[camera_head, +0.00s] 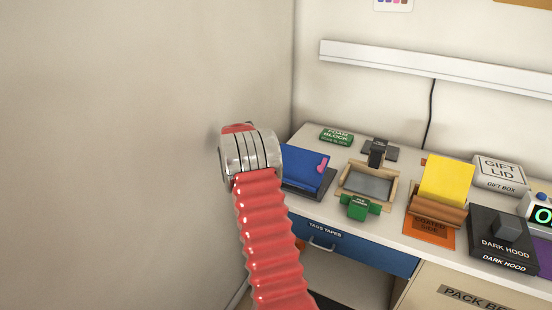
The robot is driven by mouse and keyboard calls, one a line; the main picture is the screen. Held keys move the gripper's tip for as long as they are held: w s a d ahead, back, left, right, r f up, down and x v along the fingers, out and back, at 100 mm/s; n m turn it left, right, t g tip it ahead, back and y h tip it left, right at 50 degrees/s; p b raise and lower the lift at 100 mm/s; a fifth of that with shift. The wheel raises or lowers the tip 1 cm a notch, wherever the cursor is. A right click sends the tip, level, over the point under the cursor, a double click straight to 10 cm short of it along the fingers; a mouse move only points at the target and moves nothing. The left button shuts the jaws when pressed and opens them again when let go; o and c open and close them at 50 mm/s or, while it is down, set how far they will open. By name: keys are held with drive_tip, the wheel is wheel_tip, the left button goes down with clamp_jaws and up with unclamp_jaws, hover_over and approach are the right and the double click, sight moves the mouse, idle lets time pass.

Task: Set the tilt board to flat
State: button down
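No label reading tilt board can be made out. A blue board (306,165) with a pink piece on it sits at the left end of the bench, on a dark base (317,191), and looks slightly slanted. A yellow panel (447,179) leans up steeply from a brown wooden holder (438,212) on an orange sheet marked coated side. I cannot tell which of these is the tilt board. My arm, with red bellows and a metal joint, rises at the left of the blue board and hides part of its left edge. My gripper's fingers do not show.
A wooden frame tray (343,194) with a green piece (359,207) and a black part (376,154) stands mid-bench. A blue drawer (350,248) is below. A wall bounds the left.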

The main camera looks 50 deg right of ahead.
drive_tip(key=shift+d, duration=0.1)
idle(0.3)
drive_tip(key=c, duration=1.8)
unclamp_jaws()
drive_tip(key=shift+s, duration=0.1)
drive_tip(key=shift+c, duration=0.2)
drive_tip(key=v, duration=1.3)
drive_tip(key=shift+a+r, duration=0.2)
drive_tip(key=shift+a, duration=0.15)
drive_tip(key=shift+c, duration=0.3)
